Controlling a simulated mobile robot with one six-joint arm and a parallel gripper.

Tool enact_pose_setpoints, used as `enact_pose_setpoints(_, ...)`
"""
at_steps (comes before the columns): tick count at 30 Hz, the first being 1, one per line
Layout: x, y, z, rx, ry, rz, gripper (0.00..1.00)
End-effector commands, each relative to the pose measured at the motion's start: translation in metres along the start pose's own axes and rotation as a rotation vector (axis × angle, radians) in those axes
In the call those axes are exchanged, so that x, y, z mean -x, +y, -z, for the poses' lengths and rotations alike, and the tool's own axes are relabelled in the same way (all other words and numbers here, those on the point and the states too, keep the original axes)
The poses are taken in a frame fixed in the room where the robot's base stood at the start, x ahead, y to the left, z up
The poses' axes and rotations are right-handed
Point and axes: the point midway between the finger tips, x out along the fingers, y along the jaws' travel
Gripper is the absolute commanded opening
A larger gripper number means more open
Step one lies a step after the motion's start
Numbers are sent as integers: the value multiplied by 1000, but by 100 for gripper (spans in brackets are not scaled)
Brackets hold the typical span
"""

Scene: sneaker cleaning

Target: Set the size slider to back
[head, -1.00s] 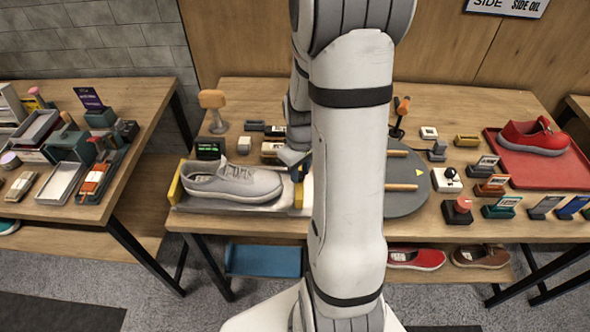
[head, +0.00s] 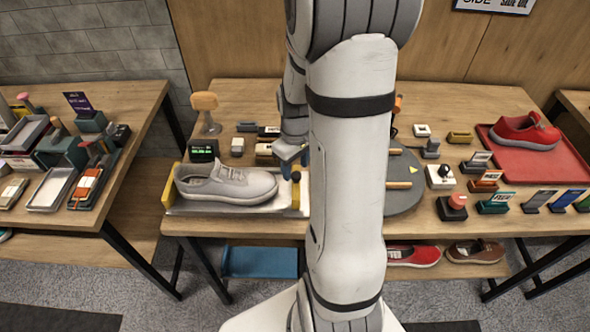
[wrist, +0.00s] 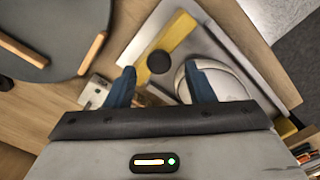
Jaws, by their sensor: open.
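The size slider shows in the wrist view as a yellow bar (wrist: 178,35) with a round black knob (wrist: 159,62), beside a pale tray. My gripper (wrist: 159,70) is open, its two blue fingers on either side of the knob in that view. I cannot tell whether they touch it or how high they are above it. In the head view, my gripper (head: 291,155) is at the right end of the tray (head: 220,209), by the dark knob (head: 296,177). A grey sneaker (head: 225,184) lies in the tray. My arm hides part of that area.
A round grey turntable (head: 405,200) with wooden pegs stands to the right, partly behind my arm. A small green-lit display (head: 204,151) and a wooden-topped stand (head: 206,105) are behind the sneaker. A red shoe (head: 525,132) lies on a red tray at the far right.

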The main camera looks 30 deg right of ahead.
Motion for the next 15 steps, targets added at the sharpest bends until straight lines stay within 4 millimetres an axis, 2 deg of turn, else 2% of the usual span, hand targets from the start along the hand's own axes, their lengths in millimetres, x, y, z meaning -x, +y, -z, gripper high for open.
enact_pose_setpoints(3, 22, 1, 1, 0, 6, -4, 49)
enact_pose_setpoints(7, 42, 1, 1, -1, 4, -2, 49)
enact_pose_setpoints(10, 51, 0, 1, 1, 3, -2, 49)
enact_pose_setpoints(15, 56, 0, 0, 1, 0, 0, 49)
